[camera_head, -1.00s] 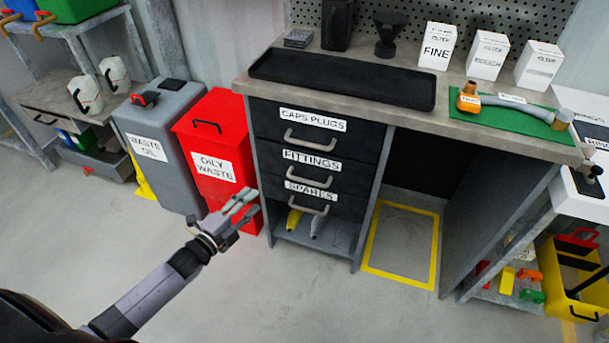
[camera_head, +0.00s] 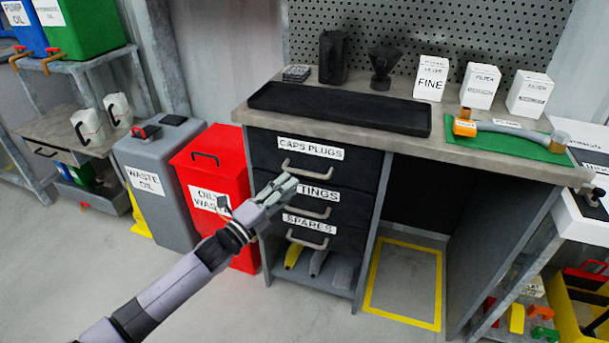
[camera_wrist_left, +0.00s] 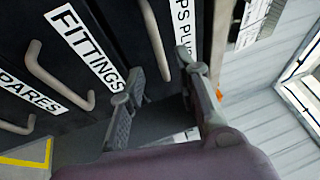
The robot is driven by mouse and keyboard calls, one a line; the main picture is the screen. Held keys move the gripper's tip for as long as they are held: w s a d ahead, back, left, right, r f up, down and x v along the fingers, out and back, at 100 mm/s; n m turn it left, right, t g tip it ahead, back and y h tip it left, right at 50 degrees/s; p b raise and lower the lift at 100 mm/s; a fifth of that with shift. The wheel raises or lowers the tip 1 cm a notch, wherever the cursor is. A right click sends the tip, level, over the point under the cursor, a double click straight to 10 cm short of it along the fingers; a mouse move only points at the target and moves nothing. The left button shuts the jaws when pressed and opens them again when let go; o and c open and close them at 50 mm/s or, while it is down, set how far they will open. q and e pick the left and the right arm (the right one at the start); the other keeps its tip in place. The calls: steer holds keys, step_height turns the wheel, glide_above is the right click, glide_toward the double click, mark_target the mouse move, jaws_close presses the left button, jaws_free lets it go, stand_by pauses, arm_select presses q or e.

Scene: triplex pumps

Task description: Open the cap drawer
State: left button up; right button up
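The cap drawer (camera_head: 270,147), labelled CAPS PLUGS, is the top black drawer under the workbench and is shut flush. Its grey bar handle (camera_head: 306,171) shows just above and right of my left gripper (camera_head: 287,186). My left gripper is open and empty, in front of the drawer stack, and covers part of the FITTINGS label. In the left wrist view, the cap drawer's handle (camera_wrist_left: 153,35) lies ahead of the gap between the spread fingers (camera_wrist_left: 163,82). I cannot tell whether a finger touches it. My right gripper is out of view.
The FITTINGS drawer handle (camera_head: 308,208) and SPARES drawer handle (camera_head: 307,241) are close below. The red oily waste bin (camera_head: 220,150) stands left of the drawers, beside my left arm. A black tray (camera_head: 340,108) lies on the benchtop above. The floor in front is clear.

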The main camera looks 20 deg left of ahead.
mark_target(305, 173)
arm_select(q)
steer(key=x, duration=0.7)
steer(key=shift+b, duration=0.4)
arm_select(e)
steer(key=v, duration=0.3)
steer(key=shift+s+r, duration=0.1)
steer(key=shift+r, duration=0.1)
arm_select(q)
steer(key=shift+c, duration=0.2)
steer(key=shift+s, duration=0.1)
jaws_close()
